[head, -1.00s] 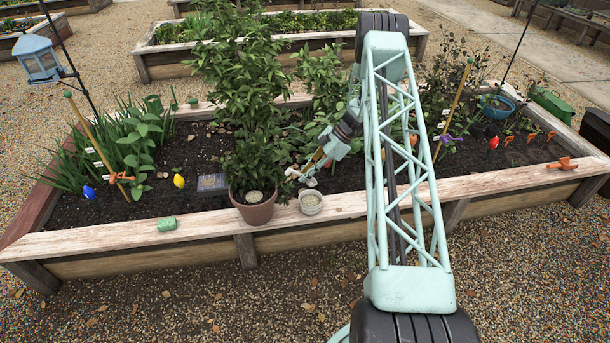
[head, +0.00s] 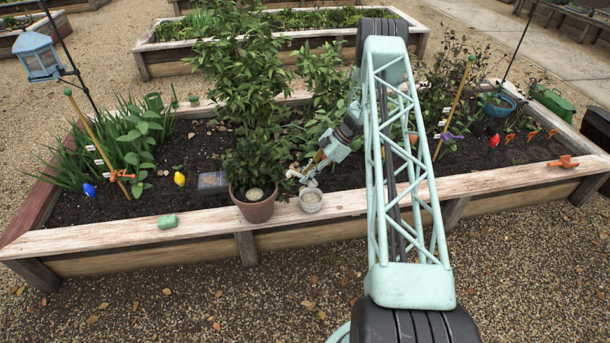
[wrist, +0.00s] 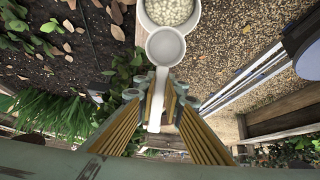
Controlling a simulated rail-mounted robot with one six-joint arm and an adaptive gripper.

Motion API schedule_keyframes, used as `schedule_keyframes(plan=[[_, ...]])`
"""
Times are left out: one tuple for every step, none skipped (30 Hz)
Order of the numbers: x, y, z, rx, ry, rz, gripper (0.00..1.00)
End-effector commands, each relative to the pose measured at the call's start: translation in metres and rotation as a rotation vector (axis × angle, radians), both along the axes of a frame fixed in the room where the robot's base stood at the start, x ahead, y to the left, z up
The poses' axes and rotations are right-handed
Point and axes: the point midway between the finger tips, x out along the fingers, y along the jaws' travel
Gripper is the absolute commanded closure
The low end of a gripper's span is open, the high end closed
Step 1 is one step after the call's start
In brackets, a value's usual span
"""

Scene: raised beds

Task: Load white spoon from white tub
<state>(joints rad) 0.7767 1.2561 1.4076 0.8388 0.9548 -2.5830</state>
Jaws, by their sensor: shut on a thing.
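The white tub (head: 311,201) stands on the front plank of the raised bed, just right of a potted plant. In the wrist view the tub (wrist: 150,28) is at the top and holds pale round pellets (wrist: 168,10). My gripper (wrist: 157,95) is shut on the handle of the white spoon (wrist: 165,47). The spoon's bowl overlaps the tub's near rim in the wrist view and looks empty. In the head view my gripper (head: 308,176) is just behind the tub, and the spoon is too small there to make out well.
A terracotta pot (head: 256,208) with a leafy plant stands close left of the tub. Leafy plants (head: 323,85) rise behind my gripper.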

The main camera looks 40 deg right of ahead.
Motion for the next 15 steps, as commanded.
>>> schedule_keyframes(plan=[[0.0,0.0,-0.004,0.0,0.0,0.0,1.0],[0.0,0.0,-0.006,0.0,0.0,0.0,1.0],[0.0,0.0,-0.009,0.0,0.0,0.0,1.0],[0.0,0.0,-0.011,0.0,0.0,0.0,1.0],[0.0,0.0,-0.013,0.0,0.0,0.0,1.0],[0.0,0.0,-0.016,0.0,0.0,0.0,1.0],[0.0,0.0,-0.019,0.0,0.0,0.0,1.0],[0.0,0.0,-0.021,0.0,0.0,0.0,1.0],[0.0,0.0,-0.024,0.0,0.0,0.0,1.0],[0.0,0.0,-0.026,-0.001,0.001,-0.001,1.0],[0.0,0.0,-0.028,-0.001,0.001,-0.001,1.0],[0.0,0.0,-0.031,-0.001,0.001,-0.001,1.0],[0.0,0.0,-0.033,-0.001,0.001,-0.001,1.0],[0.0,0.0,-0.035,-0.001,0.001,-0.001,1.0],[0.0,0.0,-0.038,-0.001,0.001,-0.001,1.0]])
